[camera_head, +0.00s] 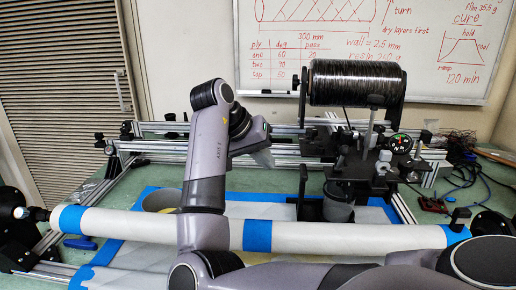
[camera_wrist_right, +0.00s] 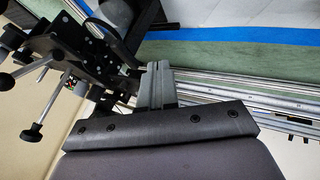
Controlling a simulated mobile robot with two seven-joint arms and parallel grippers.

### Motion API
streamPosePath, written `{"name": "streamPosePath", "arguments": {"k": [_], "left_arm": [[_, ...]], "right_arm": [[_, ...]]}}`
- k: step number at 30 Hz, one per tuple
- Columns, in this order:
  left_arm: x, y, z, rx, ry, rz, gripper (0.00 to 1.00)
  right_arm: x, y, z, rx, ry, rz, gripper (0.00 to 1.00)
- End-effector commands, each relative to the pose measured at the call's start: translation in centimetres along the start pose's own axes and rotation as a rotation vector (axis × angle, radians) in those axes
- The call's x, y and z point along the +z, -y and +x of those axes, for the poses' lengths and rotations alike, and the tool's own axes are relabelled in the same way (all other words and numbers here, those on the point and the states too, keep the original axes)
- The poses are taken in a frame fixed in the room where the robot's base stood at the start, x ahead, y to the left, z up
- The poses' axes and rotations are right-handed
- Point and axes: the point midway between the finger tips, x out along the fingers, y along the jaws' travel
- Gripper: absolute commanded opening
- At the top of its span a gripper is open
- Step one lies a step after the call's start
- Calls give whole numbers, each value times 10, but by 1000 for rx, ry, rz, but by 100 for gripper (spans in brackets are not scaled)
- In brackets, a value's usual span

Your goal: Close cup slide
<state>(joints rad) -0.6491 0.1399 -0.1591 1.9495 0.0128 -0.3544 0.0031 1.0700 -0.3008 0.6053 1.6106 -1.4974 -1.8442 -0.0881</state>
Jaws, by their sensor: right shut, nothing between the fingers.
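A grey cup (camera_head: 338,204) sits low under the carriage (camera_head: 372,165), right of the middle in the head view. Dark upright plates of what looks like its slide (camera_head: 304,205) stand just left of it. I cannot tell exactly how far the slide is open. My right gripper (camera_head: 264,158) is left of the cup and apart from it, near the rails. In the wrist view the right gripper's fingers (camera_wrist_right: 157,82) are together and empty, beside dark carriage hardware (camera_wrist_right: 85,45) with lever handles. My left gripper is not in view.
A long white tube with blue bands (camera_head: 340,237) crosses the front. A black wound spool (camera_head: 356,83) stands above the carriage. Aluminium rails (camera_head: 290,150) run across the green table. Cables (camera_head: 470,175) lie at right.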

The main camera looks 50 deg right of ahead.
Motion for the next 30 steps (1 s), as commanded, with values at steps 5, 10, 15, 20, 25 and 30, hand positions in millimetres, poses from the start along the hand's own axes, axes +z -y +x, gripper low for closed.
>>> {"name": "streamPosePath", "arguments": {"k": [5,10,15,20,25,30], "left_arm": [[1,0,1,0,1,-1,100],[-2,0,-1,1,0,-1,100],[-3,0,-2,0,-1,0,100],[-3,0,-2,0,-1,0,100],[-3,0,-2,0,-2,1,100],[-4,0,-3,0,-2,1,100]], "right_arm": [[0,-1,39,3,0,1,0],[0,-24,48,0,-1,4,0],[-1,-34,54,0,-3,2,0],[-1,-36,55,0,-3,1,0],[0,-36,55,0,-3,1,0],[-3,-38,56,1,-2,1,0]]}}
